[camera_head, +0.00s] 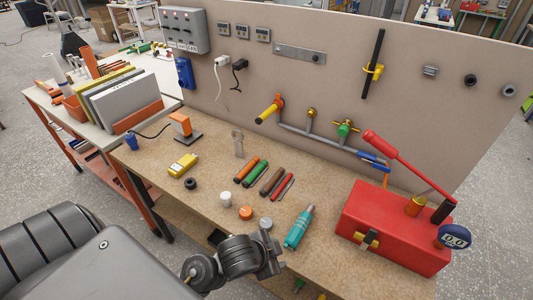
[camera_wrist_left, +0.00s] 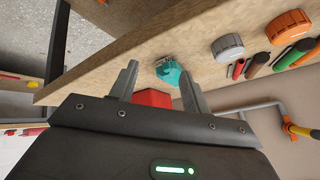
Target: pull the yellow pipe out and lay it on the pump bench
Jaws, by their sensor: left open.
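The yellow pipe (camera_head: 267,113) sticks out from the orange-ended fitting on the upright panel, pointing down and left above the bench. In the left wrist view, part of the yellow pipe (camera_wrist_left: 302,130) shows at the right edge. The pump bench (camera_head: 212,200) has a brown top and carries a red hand pump (camera_head: 390,225) at its right. My left gripper (camera_head: 270,256) is open and empty, near the front edge of the bench and well apart from the pipe. In the left wrist view, its fingers (camera_wrist_left: 158,82) are spread, with the teal tool and red pump beyond them. My right gripper is not in view.
A teal tool (camera_head: 299,228), white and orange caps (camera_head: 246,212), and coloured tubes (camera_head: 258,172) lie on the bench. A yellow meter (camera_head: 183,165) is to the left. The panel (camera_head: 300,80) rises behind. The bench's front left is mostly clear.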

